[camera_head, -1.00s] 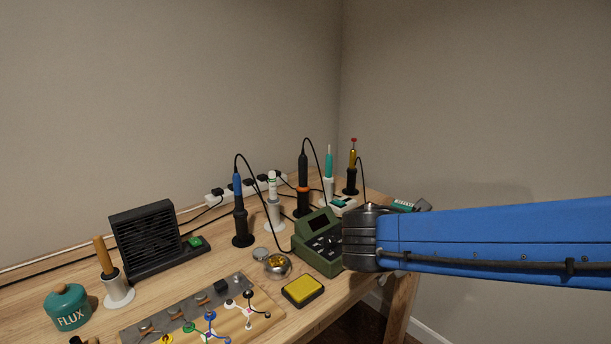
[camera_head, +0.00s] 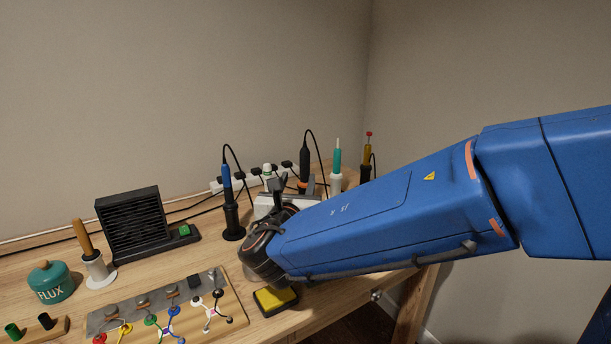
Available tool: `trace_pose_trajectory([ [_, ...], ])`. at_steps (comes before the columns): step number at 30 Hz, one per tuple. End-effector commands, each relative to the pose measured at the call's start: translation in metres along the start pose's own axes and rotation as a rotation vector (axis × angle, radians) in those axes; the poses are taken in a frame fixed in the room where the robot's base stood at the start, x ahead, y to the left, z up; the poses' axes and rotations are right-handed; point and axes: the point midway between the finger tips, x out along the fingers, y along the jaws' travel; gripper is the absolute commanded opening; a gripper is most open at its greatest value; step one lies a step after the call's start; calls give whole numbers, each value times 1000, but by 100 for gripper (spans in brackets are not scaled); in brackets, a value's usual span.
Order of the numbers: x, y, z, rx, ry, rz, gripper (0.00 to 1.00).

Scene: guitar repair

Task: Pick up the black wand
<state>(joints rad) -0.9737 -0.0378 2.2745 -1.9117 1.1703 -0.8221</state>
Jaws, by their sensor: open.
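The black wand (camera_head: 305,160) stands upright in an orange-collared holder at the back of the workbench, with a black cable looping from its top. My gripper (camera_head: 279,186) is in front of the wand and a little to its left in the picture, apart from it as far as I can see. It is open and seems to hold nothing, though its fingers are small and partly lost against the things behind. My gripper and arm hide the lower part of the holder.
A white-capped tool (camera_head: 267,170) is close behind my gripper. A yellow sponge (camera_head: 276,299) lies below my wrist. A black fan unit (camera_head: 132,226) stands left.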

Motion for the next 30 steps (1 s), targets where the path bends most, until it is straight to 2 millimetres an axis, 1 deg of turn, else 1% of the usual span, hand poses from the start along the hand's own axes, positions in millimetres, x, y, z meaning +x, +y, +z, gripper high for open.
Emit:
trace_pose_trajectory([
  [1, 9, -1, 0, 0, 0, -3, 43],
  [9, 53, -2, 0, 0, 1, -4, 43],
  [15, 81, -1, 0, 2, 2, -2, 43],
  [18, 89, -2, 0, 2, 1, -3, 43],
  [25, 99, -2, 1, 2, 1, -2, 43],
  [30, 120, -6, 2, 1, 2, -4, 43],
])
